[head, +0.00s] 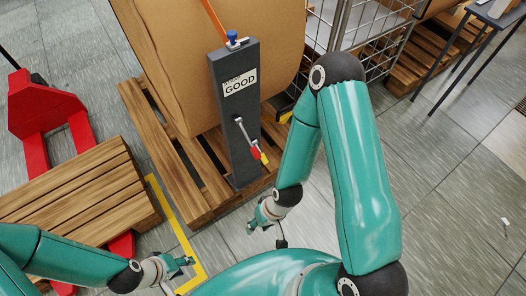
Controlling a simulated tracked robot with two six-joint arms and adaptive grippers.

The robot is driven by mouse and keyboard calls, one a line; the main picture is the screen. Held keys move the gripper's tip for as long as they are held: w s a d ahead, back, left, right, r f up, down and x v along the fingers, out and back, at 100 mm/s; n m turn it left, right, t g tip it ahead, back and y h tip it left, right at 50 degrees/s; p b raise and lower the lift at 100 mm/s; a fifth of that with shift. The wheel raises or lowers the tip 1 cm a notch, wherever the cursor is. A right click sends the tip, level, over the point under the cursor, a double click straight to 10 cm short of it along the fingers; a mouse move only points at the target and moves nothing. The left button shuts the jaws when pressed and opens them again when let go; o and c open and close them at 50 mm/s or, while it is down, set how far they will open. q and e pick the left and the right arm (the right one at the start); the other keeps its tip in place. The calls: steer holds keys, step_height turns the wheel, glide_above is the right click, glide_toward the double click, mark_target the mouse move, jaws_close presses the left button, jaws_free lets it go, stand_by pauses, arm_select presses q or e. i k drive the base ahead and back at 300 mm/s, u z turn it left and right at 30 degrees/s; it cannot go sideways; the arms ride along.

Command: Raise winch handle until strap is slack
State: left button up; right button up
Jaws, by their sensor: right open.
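The winch handle (247,138) is a silver lever on the front of a dark grey post (232,110) with a "GOOD" sign. It slants down to the right and ends in a red and yellow grip (257,153). My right gripper (252,227) is open and empty below the post, apart from the handle. My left gripper (187,261) is low at the left, away from the handle; its finger opening is unclear.
The brown roll (180,70) stands on a wooden pallet (170,150). A red pallet jack (40,110) carries another pallet (75,195) at the left. A wire cage (370,40) stands behind. Yellow floor tape (175,230) runs near my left gripper.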

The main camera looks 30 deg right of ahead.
mark_target(238, 120)
steer(key=z, duration=0.05)
steer(key=k, duration=0.9)
steer(key=z, duration=0.45)
steer(key=i, duration=1)
steer(key=u, duration=0.1)
